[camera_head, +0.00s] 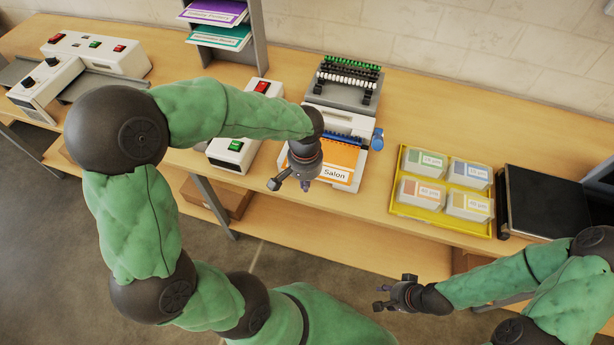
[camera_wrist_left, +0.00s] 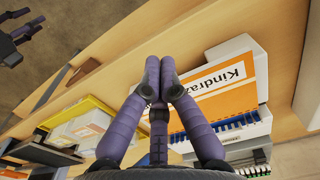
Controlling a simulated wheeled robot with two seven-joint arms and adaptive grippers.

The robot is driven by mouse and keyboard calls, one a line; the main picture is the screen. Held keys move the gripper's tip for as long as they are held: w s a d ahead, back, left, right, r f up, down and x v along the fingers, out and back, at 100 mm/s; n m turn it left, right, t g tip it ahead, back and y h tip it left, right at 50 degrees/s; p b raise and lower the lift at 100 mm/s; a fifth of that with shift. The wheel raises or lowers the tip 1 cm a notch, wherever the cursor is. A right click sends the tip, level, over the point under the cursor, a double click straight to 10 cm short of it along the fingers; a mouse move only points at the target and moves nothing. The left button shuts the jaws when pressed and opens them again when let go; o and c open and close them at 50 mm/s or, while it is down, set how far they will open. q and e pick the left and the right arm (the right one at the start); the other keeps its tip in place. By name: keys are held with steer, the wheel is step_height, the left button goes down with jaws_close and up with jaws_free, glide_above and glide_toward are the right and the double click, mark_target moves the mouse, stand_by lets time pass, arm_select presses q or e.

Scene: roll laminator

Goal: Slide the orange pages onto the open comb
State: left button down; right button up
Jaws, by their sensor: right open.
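The orange pages (camera_head: 345,160), white-edged with a "Salon" label, lie at the front of the grey-and-white binding machine (camera_head: 345,95). They also show in the left wrist view (camera_wrist_left: 225,85) with "Kindraz" readable. A blue comb (camera_head: 346,136) runs along their back edge and shows as a row of blue teeth in the wrist view (camera_wrist_left: 225,127). My left gripper (camera_head: 291,184) is at the pages' left front part. Its purple fingers (camera_wrist_left: 161,90) are drawn close together by the pages' edge; whether they pinch it is unclear. My right gripper (camera_head: 383,297) is open and empty, away from the table.
A yellow tray (camera_head: 440,222) with several labelled boxes stands right of the machine, then a black flat device (camera_head: 548,205). A white device with red and green switches (camera_head: 235,146) stands close on the left. A shelf (camera_head: 256,40) with folders is behind.

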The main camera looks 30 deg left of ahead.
arm_select(q)
steer(key=w+f, duration=0.1)
steer(key=f, duration=0.1)
steer(key=w+f, duration=0.1)
steer(key=f, duration=0.1)
steer(key=f+b, duration=0.1)
steer(key=shift+w+a+f, duration=0.25)
steer(key=shift+w+f, duration=0.15)
steer(key=shift+w+a, duration=0.1)
steer(key=shift+w, duration=0.5)
steer(key=shift+w+a, duration=0.15)
steer(key=shift+w, duration=0.8)
steer(key=shift+s, duration=0.1)
